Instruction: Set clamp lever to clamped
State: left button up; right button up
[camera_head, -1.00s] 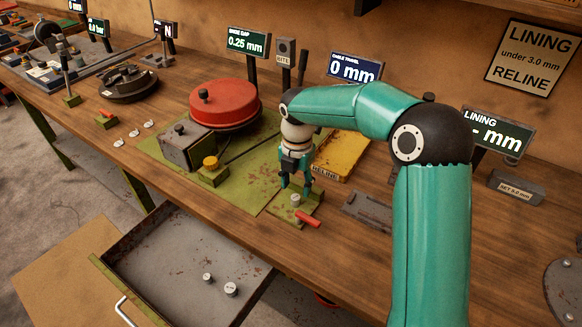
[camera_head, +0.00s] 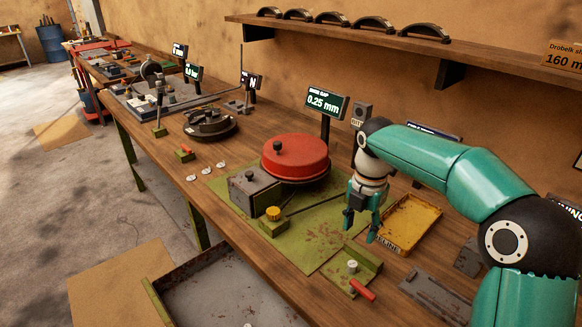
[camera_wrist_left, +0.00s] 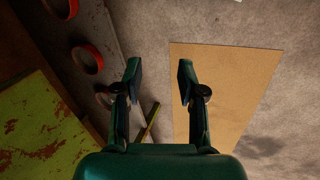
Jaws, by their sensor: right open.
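A lever with a red handle (camera_head: 362,290) sits at the front edge of a small green plate (camera_head: 368,268), its handle angled toward the lower right. A pale round knob (camera_head: 352,266) stands on the same plate. I take this as the clamp lever, though no label on it can be read. My right gripper (camera_head: 359,226) points down with open, empty fingers, above and behind the knob and apart from the lever. My left gripper (camera_wrist_left: 160,78) is open and empty in the left wrist view, over the floor; it is outside the head view.
An open drawer (camera_head: 225,285) juts from the front. Another red lever (camera_head: 185,150) sits farther left.

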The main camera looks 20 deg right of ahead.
aim_at(361, 294)
jog(key=k, duration=1.5)
